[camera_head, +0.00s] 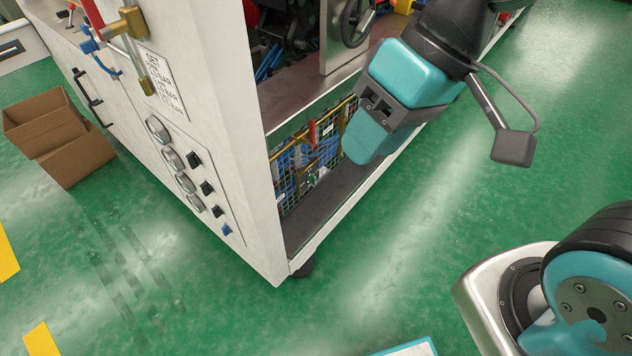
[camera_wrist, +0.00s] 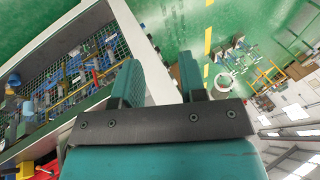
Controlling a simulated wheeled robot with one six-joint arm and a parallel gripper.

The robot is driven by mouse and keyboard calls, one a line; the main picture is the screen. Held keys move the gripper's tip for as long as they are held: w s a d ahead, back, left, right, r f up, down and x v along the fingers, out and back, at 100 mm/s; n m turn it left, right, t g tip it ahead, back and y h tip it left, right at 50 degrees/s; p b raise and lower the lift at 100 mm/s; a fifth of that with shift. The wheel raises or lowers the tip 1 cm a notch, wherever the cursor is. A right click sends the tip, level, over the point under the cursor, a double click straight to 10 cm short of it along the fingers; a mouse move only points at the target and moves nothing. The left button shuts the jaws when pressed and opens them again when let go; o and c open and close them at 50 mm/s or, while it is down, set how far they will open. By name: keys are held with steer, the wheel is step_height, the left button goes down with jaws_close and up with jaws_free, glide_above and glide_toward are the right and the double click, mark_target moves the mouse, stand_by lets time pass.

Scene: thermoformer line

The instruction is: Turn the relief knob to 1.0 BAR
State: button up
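A white machine cabinet has a printed label (camera_head: 161,82) on its end face; its small print looks like a settings list in BAR but is too small to read surely. Brass fittings (camera_head: 130,22) with a red part and blue hose are mounted above and left of the label. Below it is a panel with several round gauges (camera_head: 158,130), black knobs (camera_head: 195,160) and a blue knob (camera_head: 226,229). I cannot tell which is the relief knob. My gripper (camera_head: 366,142) is right of the cabinet, away from this face. The wrist view shows its fingers (camera_wrist: 160,78) apart and empty.
The cabinet's open side bay holds a wire mesh (camera_head: 312,150) with hoses and fittings; the bay also shows in the wrist view (camera_wrist: 70,85). A handwheel (camera_head: 357,20) is above. Cardboard boxes (camera_head: 60,140) stand at left. The green floor in front is clear.

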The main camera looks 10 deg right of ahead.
steer(key=w+f+m+t+y+b, duration=0.2)
steer(key=w+f+m+b, duration=0.4)
steer(key=f+b, duration=0.55)
steer(key=w+f+m+t+y+b, duration=0.15)
steer(key=w+f+m+b, duration=0.35)
steer(key=w+f+b, duration=0.6)
steer(key=w+f+m+t+y+b, duration=0.1)
steer(key=w+f+m+y+b, duration=0.3)
steer(key=f+b, duration=0.8)
steer(key=w+d+f+m+t+h+b, duration=0.1)
steer(key=w+d+f+m+t+b, duration=0.2)
steer(key=w+d+f+m+b, duration=0.5)
steer(key=d+f+m+t+b, duration=0.3)
steer(key=f+m+b, duration=0.25)
steer(key=f, duration=0.65)
steer(key=w+d+f+m+t+h+b, duration=0.1)
steer(key=w+d+f+m+t+b, duration=0.3)
steer(key=f+b, duration=0.4)
steer(key=m+p, duration=0.2)
steer(key=p, duration=0.4)
glide_toward(315, 181)
steer(key=x, duration=0.8)
steer(key=shift+d, duration=0.1)
steer(key=shift+w+a+r, duration=0.15)
steer(key=shift+w+a, duration=0.2)
steer(key=shift+w, duration=0.25)
jaws_close()
